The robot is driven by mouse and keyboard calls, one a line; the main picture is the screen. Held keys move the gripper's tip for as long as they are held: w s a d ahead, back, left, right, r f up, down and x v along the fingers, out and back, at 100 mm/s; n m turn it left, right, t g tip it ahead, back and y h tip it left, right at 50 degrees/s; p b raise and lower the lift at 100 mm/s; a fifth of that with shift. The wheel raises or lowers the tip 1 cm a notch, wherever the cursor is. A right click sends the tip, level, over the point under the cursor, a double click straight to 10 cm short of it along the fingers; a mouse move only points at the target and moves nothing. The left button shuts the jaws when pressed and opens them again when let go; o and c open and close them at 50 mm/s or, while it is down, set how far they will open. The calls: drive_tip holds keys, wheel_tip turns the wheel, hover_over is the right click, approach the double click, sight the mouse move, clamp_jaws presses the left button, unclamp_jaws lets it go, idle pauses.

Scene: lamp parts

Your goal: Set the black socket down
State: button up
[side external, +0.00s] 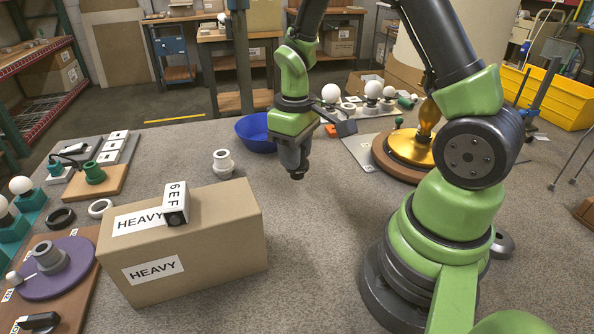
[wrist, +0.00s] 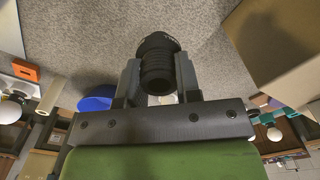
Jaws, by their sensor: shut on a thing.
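My gripper (side external: 295,157) hangs over the grey speckled table (side external: 300,230), right of the big cardboard box. It is shut on the black socket (wrist: 158,62). In the wrist view the ribbed, round socket sits between the two grey fingers, its open end facing the camera and its wider end pointing away. In the side view the socket (side external: 297,174) shows dark below the fingers, with the table behind it; how high it hangs is hard to tell.
The cardboard box (side external: 215,245) marked HEAVY carries a small white and black block (side external: 176,203). A blue bowl (side external: 252,133) and a white fitting (side external: 223,164) stand behind. A lamp base (side external: 392,158) stands at right. The table in front of my gripper is clear.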

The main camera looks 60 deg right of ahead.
drive_tip(key=w+d+m, duration=0.3)
drive_tip(key=d+m, duration=1.1)
drive_tip(key=d, duration=0.6)
drive_tip(key=f, duration=0.8)
drive_tip(key=shift+s+d+f, duration=0.1)
drive_tip(key=shift+s+f, duration=0.1)
drive_tip(key=shift+f, duration=0.1)
drive_tip(key=o, duration=0.9)
drive_tip(key=shift+f, duration=0.1)
drive_tip(key=shift+o, duration=0.2)
